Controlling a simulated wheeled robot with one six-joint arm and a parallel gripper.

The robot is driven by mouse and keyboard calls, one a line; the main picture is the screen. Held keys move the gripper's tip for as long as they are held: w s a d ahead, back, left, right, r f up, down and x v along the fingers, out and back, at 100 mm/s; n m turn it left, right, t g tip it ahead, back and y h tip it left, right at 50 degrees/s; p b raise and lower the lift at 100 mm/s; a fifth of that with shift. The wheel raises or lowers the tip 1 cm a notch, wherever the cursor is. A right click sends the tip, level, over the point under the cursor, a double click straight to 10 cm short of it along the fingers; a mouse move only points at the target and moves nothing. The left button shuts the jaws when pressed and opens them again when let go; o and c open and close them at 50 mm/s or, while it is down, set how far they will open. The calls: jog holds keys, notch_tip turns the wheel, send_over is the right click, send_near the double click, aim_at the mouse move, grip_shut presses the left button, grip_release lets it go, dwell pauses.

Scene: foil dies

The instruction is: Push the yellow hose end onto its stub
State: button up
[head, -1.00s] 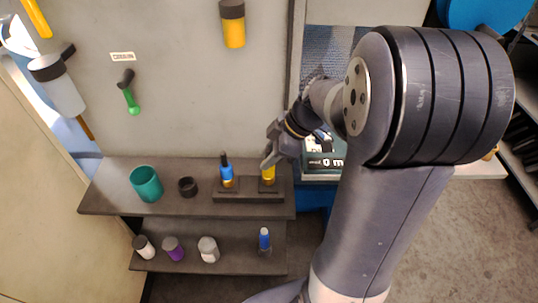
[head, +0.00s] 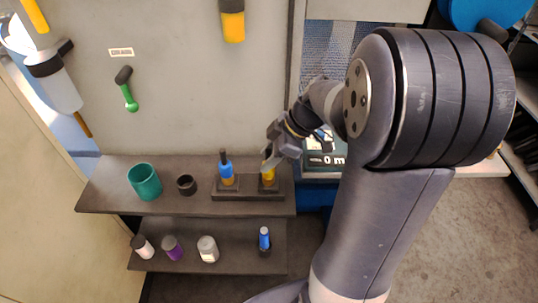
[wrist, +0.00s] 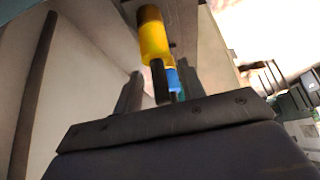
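The yellow hose end (head: 268,178) stands over the right side of a dark block (head: 246,194) on the upper shelf. In the wrist view the yellow hose end (wrist: 153,38) is just beyond the fingertips, and its dark tail reaches back between them. My gripper (head: 269,163) is right above it; in the wrist view my gripper (wrist: 160,85) has its fingers apart, with a gap on each side of the tail. The stub under the yellow end is hidden, so how far it is seated cannot be told.
A blue hose end (head: 226,170) stands on the block's left side, close to my gripper. A black ring (head: 187,185) and a teal cup (head: 145,182) stand further left. Several small bottles stand on the lower shelf (head: 225,234). A grey panel (head: 190,85) rises behind.

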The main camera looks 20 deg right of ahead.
jog(key=shift+o, duration=1.4)
jog(key=v, duration=1)
jog(key=shift+d+r, duration=0.2)
jog(key=shift+r, duration=0.15)
jog(key=shift+a+f, duration=0.1)
jog(key=x, duration=1)
jog(key=shift+a+f, duration=0.15)
jog(key=shift+f, duration=0.15)
jog(key=shift+r, duration=0.15)
